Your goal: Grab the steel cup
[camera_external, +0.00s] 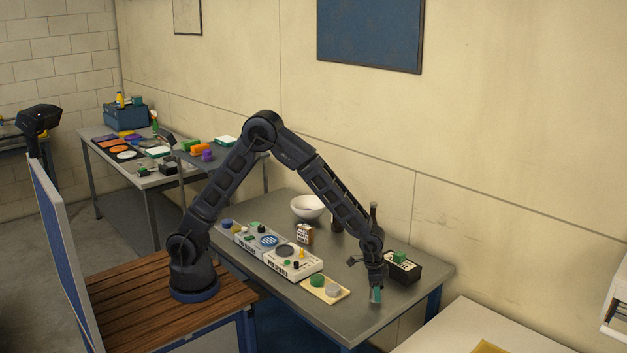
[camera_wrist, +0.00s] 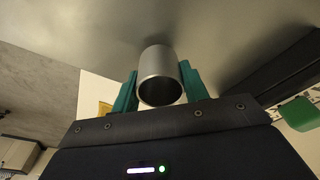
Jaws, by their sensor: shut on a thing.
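The steel cup (camera_wrist: 157,66) is a plain grey metal cylinder, seen in the wrist view between the two teal fingers of my gripper (camera_wrist: 158,88). Its dark round opening faces the wrist camera. My gripper is shut on the cup, with one finger on each side. In the external view my gripper (camera_external: 376,295) points down at the right front part of the grey table (camera_external: 353,325). The cup is mostly hidden there by the fingers. I cannot tell whether it touches the table.
A black box (camera_external: 403,270) with a green block stands just right of my gripper. A tan board (camera_external: 325,289) with round pieces lies to the left, beside a long pale panel (camera_external: 270,252). A white bowl (camera_external: 308,207) and dark bottles stand behind. The table's front right corner is clear.

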